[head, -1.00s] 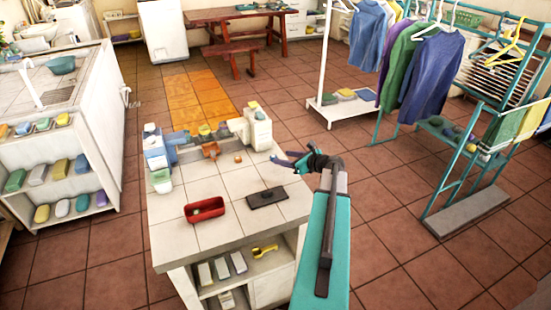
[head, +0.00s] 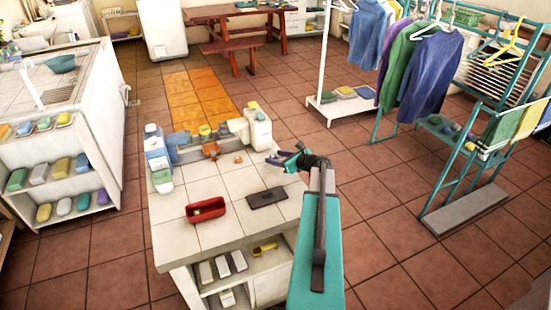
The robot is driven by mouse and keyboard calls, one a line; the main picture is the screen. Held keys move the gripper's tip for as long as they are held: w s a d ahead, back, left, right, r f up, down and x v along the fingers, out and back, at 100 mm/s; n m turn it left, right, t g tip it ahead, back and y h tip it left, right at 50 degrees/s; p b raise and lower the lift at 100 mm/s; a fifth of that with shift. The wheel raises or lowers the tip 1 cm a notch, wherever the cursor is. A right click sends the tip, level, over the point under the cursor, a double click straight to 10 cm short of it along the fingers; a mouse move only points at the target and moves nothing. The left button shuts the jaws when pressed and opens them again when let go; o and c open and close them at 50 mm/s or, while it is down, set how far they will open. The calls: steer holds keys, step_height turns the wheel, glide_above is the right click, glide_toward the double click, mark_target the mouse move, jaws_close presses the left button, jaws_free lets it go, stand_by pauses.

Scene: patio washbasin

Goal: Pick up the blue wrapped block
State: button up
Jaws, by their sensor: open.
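My gripper (head: 277,158) is open and empty, held above the right edge of the white tiled counter (head: 200,235). Its fingers point left across the counter. A blue-and-white upright item (head: 156,150) stands at the counter's back left, well away from my gripper. More blue shapes stand beside it along the back. A small blue block (head: 22,128) also lies on the top row of the left shelf unit. At this size I cannot tell which of these is the blue wrapped block.
A red tray (head: 206,210) and a dark flat mat (head: 267,198) lie on the counter. A white container (head: 257,127) and an orange item (head: 211,149) stand at the back. The teal drying rack (head: 465,140) is to the right; open floor lies between.

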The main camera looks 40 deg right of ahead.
steer(key=c, duration=1.1)
steer(key=shift+r, duration=0.1)
steer(key=shift+r+b, duration=0.35)
steer(key=shift+r, duration=0.25)
steer(key=shift+s+a+r+b, duration=0.1)
steer(key=shift+s+r+b, duration=0.2)
steer(key=shift+r, duration=0.25)
steer(key=shift+s+a+r+b, duration=0.1)
steer(key=shift+s+r+b, duration=0.15)
steer(key=shift+r, duration=0.25)
steer(key=s+a+b, duration=0.1)
steer(key=s, duration=0.4)
steer(key=s+r+b, duration=0.1)
steer(key=s, duration=0.3)
steer(key=s+a+b, duration=0.1)
steer(key=s, duration=0.4)
steer(key=shift+s+a+r, duration=0.25)
steer(key=shift+s+a, duration=0.05)
steer(key=shift+s, duration=0.05)
